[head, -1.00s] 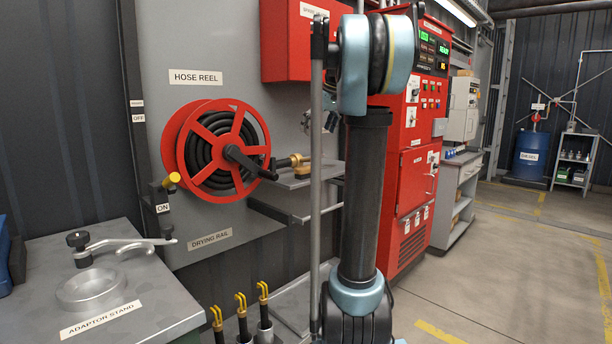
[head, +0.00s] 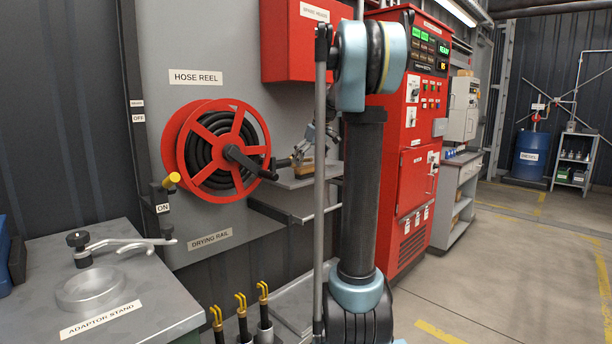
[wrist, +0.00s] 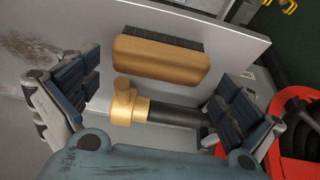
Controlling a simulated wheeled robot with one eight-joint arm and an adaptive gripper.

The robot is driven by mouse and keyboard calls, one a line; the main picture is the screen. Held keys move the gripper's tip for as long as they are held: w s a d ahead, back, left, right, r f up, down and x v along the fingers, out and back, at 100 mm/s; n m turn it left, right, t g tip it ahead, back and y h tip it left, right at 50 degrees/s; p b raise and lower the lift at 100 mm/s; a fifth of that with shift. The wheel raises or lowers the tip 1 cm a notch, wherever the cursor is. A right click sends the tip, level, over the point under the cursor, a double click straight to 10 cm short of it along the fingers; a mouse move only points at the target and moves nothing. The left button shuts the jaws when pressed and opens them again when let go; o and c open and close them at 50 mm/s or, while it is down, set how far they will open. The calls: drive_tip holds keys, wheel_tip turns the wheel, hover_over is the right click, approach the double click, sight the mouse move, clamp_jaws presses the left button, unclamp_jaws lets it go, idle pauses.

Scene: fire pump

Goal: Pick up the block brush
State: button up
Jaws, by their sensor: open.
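The block brush (wrist: 160,59) shows in the wrist view as a tan wooden block with a strip of dark bristles along its far side. It lies on the grey shelf (wrist: 205,30). In the head view, its tan body (head: 304,170) is small on the shelf beside the hose reel. My gripper (wrist: 158,92) is open and empty, with its padded fingers wide apart at left and right. The brush is beyond the fingers in the wrist view, not gripped. In the head view, my gripper (head: 310,146) is just above the brush, partly behind my arm.
A brass nozzle (wrist: 124,103) on a black hose (wrist: 175,112) lies across the space between my fingers in the wrist view, close to the brush. The red hose reel (head: 217,148) is left of the shelf. A drying rail (head: 320,214) runs below it.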

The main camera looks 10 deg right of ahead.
sight(307, 166)
drive_tip(key=shift+x, duration=1.55)
drive_tip(key=c, duration=0.9)
drive_tip(key=shift+c, duration=0.2)
